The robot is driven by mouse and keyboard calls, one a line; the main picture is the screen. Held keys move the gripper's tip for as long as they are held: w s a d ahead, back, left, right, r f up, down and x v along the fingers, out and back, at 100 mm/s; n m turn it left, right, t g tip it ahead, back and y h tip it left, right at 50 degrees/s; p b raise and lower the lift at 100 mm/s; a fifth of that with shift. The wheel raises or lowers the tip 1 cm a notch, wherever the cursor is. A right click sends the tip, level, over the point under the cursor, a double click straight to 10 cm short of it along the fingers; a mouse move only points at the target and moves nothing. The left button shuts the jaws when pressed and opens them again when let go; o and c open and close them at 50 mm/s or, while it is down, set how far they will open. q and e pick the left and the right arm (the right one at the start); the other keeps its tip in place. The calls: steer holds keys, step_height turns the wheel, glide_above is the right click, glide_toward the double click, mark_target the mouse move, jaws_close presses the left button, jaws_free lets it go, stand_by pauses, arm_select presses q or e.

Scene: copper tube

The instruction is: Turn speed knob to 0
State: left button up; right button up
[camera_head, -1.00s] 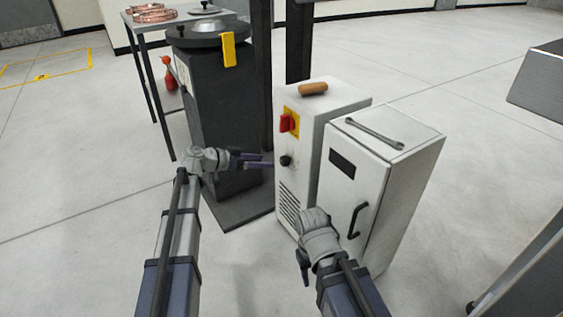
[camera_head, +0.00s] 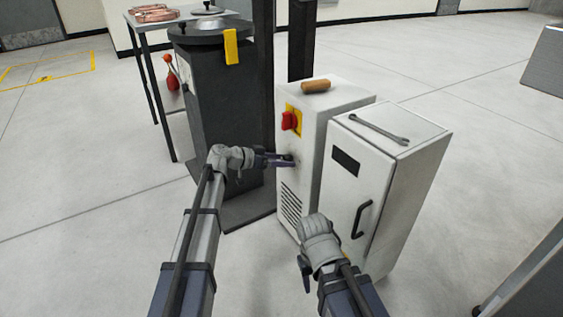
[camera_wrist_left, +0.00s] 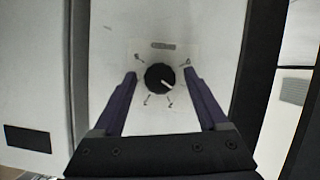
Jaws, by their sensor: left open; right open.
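The speed knob is a round black knob (camera_wrist_left: 160,77) with a white pointer line, on a pale plate with marks around it. In the left wrist view the pointer aims to the lower right. My left gripper (camera_wrist_left: 160,88) is open, with one finger on each side of the knob and a gap to it on both sides. In the head view my left gripper (camera_head: 288,160) is at the front of the white cabinet (camera_head: 312,150), below the red switch, and largely hides the knob. My right gripper (camera_head: 305,272) is low in front of the cabinets, its fingers only partly visible.
A red switch on a yellow plate (camera_head: 291,121) sits just above the left gripper. A wooden-handled item (camera_head: 315,86) lies on top. A second white cabinet (camera_head: 345,205) with a wrench (camera_head: 378,130) stands to the right. A black machine (camera_head: 222,120) stands left.

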arm_select(q)
jaws_close()
stand_by(0.5)
steer(key=shift+w+a+f+n+g+h+b, duration=0.1)
steer(key=shift+n+g+h+b, duration=0.5)
steer(key=shift+n, duration=0.6)
steer(key=shift+f+n+g+h+b, duration=0.1)
steer(key=shift+n+g+h+b, duration=0.5)
steer(key=shift+n, duration=0.6)
steer(key=shift+r, duration=0.1)
